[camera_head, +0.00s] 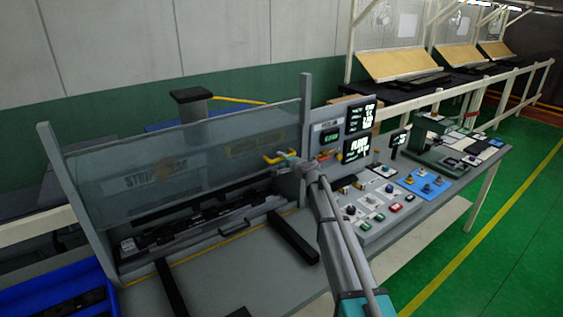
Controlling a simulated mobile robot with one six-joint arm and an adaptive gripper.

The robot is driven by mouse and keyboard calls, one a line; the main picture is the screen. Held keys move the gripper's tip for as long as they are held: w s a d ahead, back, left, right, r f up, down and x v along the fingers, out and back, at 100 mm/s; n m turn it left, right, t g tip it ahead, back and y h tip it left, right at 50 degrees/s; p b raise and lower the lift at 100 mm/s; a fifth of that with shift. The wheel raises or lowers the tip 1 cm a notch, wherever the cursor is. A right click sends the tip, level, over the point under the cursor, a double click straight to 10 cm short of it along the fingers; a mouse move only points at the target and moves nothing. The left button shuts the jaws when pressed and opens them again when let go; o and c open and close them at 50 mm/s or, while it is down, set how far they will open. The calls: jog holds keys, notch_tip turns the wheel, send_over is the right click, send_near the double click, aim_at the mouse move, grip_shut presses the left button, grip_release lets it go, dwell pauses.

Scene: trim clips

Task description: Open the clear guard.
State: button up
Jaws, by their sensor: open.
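The clear guard (115,185) is a see-through panel held between two grey upright posts, over a dark fixture (190,221) on the workbench. Its lower edge hangs close above the fixture. A yellow handle (278,158) is at the guard's right end, near the right post. My gripper (286,160) is at this handle, small in the view and partly hidden by my arm. It is open. I cannot tell whether its fingers are around the handle or touching it.
A control panel (375,205) with buttons and lit displays (357,149) stands right of my arm. Two dark bars (293,237) lie on the bench front. A blue bin (60,285) is at the lower left. Grey bench top is free between the bars.

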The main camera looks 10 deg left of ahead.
jog(key=shift+f+b, duration=7.05)
jog(key=shift+f, duration=0.2)
jog(key=p+v, duration=0.3)
jog(key=v, duration=1.1)
jog(key=s+f+n+g+b, duration=0.1)
jog(key=s+f, duration=0.4)
jog(key=s, duration=0.6)
jog(key=d+n+b, duration=0.1)
jog(key=b, duration=0.1)
jog(key=shift+s+f+h+b, duration=0.3)
jog(key=shift+s+f, duration=0.05)
jog(key=shift+f, duration=0.05)
jog(key=s+d+f+n+g+h, duration=0.3)
jog(key=s+d+f+g+h, duration=0.2)
jog(key=s+d, duration=0.6)
jog(key=s+d+f+n+g+h, duration=0.4)
jog(key=s+d+f, duration=0.3)
jog(key=s+d, duration=0.3)
jog(key=d+g+h, duration=0.1)
jog(key=d, duration=0.1)
jog(key=shift+s+d+f, duration=0.35)
jog(key=shift+d, duration=0.05)
